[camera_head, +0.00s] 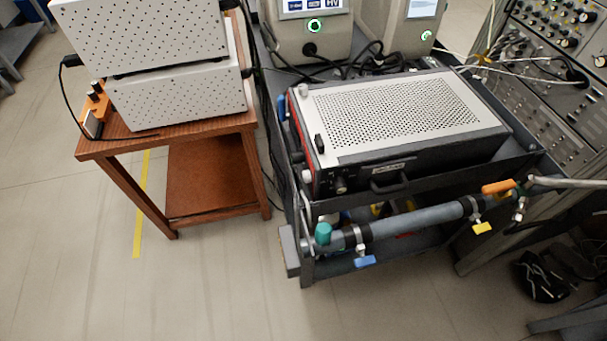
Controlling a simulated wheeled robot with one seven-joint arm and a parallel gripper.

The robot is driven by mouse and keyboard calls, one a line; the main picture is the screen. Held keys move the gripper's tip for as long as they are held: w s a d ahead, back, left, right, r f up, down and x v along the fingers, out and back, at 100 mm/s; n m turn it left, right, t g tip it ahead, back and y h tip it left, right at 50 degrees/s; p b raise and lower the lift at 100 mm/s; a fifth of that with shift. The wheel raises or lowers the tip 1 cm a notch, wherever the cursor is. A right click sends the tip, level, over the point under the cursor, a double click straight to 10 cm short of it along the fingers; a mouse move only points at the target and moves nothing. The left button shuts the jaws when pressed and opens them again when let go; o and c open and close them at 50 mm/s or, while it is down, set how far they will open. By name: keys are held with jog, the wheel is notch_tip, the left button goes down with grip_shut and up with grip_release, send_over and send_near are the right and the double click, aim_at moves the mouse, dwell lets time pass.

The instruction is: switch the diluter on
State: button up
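No readable label marks which device is the diluter. A dark box with a perforated light grey top (405,108) lies on a grey cart; its front has a handle (390,181) and a few knobs, with a red strip along its left side. A small black part (320,144) stands at its left edge. Two grey devices stand behind it: the left one (312,36) has a lit screen and a green-ringed round button (315,26), the right one (398,30) a screen and a green-lit round mark (426,36). My gripper is not in view.
A grey pipe (420,219) with coloured valve handles runs along the cart's front. A wooden table (180,134) on the left carries two stacked perforated white boxes (180,95). A rack with knobs (560,75) stands right. The floor (200,290) in front is clear.

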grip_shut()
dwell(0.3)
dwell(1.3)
